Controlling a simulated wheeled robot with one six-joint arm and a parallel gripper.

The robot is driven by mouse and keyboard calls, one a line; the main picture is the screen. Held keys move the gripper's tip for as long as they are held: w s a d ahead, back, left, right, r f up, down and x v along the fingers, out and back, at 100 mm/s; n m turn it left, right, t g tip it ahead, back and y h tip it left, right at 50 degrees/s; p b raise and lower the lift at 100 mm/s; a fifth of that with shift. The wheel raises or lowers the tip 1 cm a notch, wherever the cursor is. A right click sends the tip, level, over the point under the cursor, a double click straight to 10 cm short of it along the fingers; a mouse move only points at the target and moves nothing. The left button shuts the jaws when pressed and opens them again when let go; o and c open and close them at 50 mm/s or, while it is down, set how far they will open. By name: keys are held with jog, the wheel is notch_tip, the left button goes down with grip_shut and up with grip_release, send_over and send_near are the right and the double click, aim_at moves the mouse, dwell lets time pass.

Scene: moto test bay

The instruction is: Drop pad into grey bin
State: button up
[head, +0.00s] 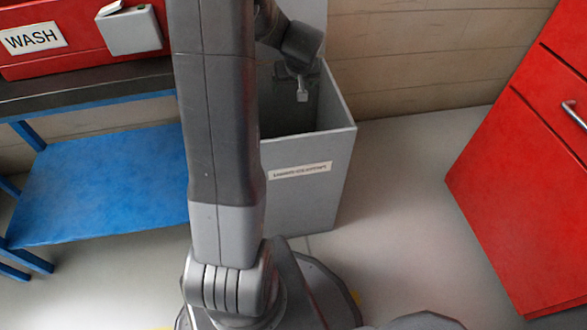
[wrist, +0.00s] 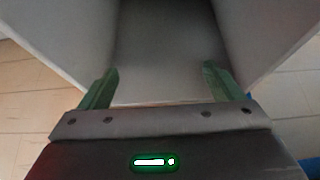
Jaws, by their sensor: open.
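The grey bin (head: 315,195) stands against the wall behind my arm, with a label on its front. Its open mouth is partly hidden by my arm. My gripper (head: 301,90) is over the bin's mouth, near its back side. In the wrist view, my gripper (wrist: 160,69) has its two green fingers wide apart with nothing between them. Grey bin walls (wrist: 250,35) show on both sides beyond the fingers, with a darker area between them. I do not see the pad in either view; the bin's floor is hidden in the head view.
A blue shelf (head: 105,185) under a dark worktop (head: 90,92) is at the left. A red unit marked WASH (head: 80,48) sits above, with a grey box (head: 130,30) on it. A red cabinet (head: 520,180) stands at the right. The floor (head: 405,190) between bin and cabinet is clear.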

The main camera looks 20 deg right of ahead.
jog(key=p+v, duration=0.3)
jog(key=v, duration=1)
jog(key=shift+s+r, duration=0.15)
jog(key=shift+r, duration=0.05)
jog(key=w+r+x, duration=0.1)
jog(key=x, duration=0.9)
jog(key=shift+w+d+f+b, duration=0.2)
jog(key=shift+w+f+b, duration=0.15)
jog(key=shift+w, duration=0.1)
